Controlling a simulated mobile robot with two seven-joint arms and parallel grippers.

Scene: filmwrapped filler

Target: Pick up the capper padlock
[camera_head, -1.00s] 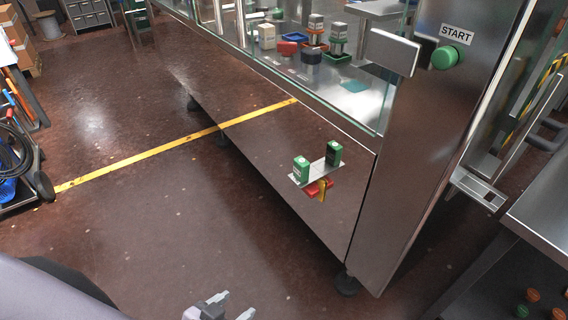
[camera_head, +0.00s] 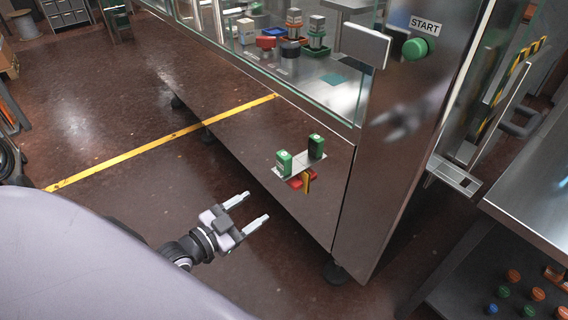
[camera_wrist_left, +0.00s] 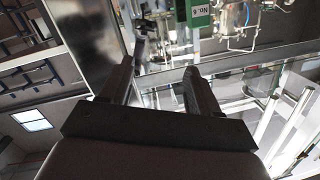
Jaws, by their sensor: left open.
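A small red item with a yellow part (camera_head: 306,182) is on the steel front panel of the machine, just under a small metal plate (camera_head: 290,165). I cannot tell for sure which piece is the capper padlock. A green box (camera_head: 283,162) and a dark green box (camera_head: 316,146) stand on that plate. My left gripper (camera_head: 254,207) is open and empty, to the left of and below the red item and apart from it. Its two fingers also show in the left wrist view (camera_wrist_left: 160,85), with no padlock between them. My right gripper is not in view.
The glass-fronted steel machine fills the centre, with a green START button (camera_head: 414,48) on its post. A steel table (camera_head: 530,180) stands at the right, with coloured round pieces below. A yellow floor line (camera_head: 150,150) crosses open floor at the left.

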